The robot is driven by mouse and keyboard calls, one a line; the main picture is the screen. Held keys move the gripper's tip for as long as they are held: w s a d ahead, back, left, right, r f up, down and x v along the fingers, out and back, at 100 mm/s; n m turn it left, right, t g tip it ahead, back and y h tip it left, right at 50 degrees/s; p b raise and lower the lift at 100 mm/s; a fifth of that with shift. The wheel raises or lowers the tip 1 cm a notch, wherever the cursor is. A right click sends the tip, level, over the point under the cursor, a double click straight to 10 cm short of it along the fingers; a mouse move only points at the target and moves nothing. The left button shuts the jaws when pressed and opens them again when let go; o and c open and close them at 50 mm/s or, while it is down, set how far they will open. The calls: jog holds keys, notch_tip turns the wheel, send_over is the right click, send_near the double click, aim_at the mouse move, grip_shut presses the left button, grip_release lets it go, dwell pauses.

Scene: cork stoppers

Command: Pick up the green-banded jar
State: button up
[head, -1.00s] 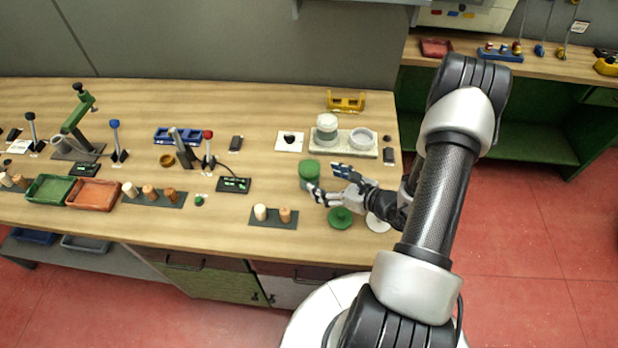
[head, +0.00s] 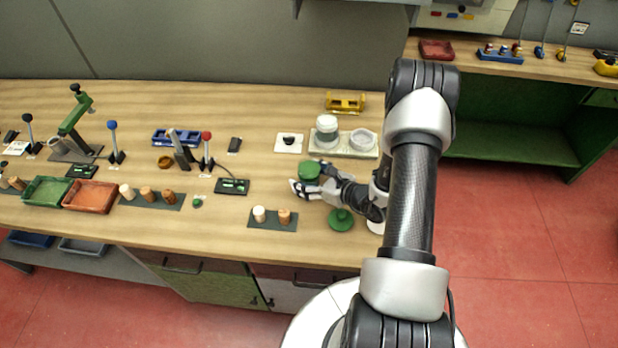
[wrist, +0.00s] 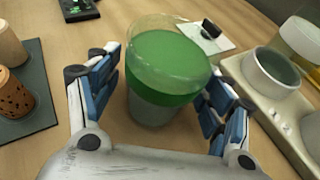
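The green-banded jar (wrist: 163,70) is a clear, upright jar with a green band and a grey lower part, standing on the wooden bench. In the head view the jar (head: 309,170) shows as a green top, partly hidden by my gripper (head: 312,182). In the wrist view my gripper (wrist: 162,108) is open, with one blue-padded finger on each side of the jar.
A pale tray (head: 349,150) with a jar (head: 327,125) and a white dish (head: 363,138) stands behind on the right. A green disc with a knob (head: 341,220) lies in front. Cork stoppers (head: 284,215) stand on a dark mat (head: 262,224) to the left.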

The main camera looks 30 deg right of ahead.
jog(key=c, duration=1.3)
jog(key=shift+o, duration=0.2)
jog(key=shift+r, duration=0.15)
